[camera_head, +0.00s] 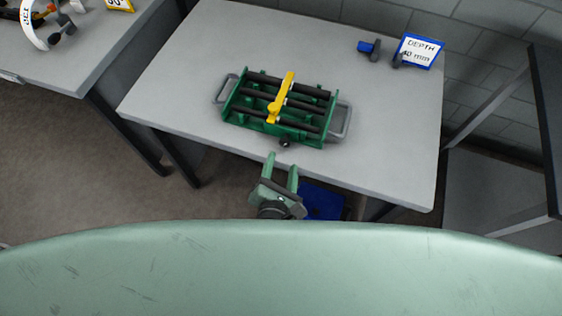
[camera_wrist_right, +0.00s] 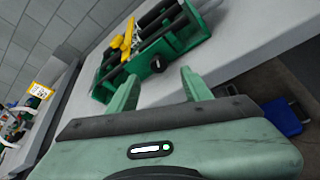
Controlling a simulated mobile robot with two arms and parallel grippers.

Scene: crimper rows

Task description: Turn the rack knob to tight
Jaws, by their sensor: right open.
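The green rack (camera_head: 262,120) sits on the grey table with several dark rods across it and a yellow bar (camera_head: 281,98) lying over them. Its black knob (camera_head: 285,142) is on the rack's near side, and it also shows in the right wrist view (camera_wrist_right: 157,64). My right gripper (camera_head: 282,163) is open and empty at the table's near edge, short of the knob. In the right wrist view its two green fingers (camera_wrist_right: 158,88) point toward the rack, with the knob beyond and between the tips, apart from them. My left gripper is not in view.
A blue object (camera_head: 322,202) is below the near edge. Another table (camera_head: 92,45) is at left. The table (camera_head: 395,150) right of the rack is bare.

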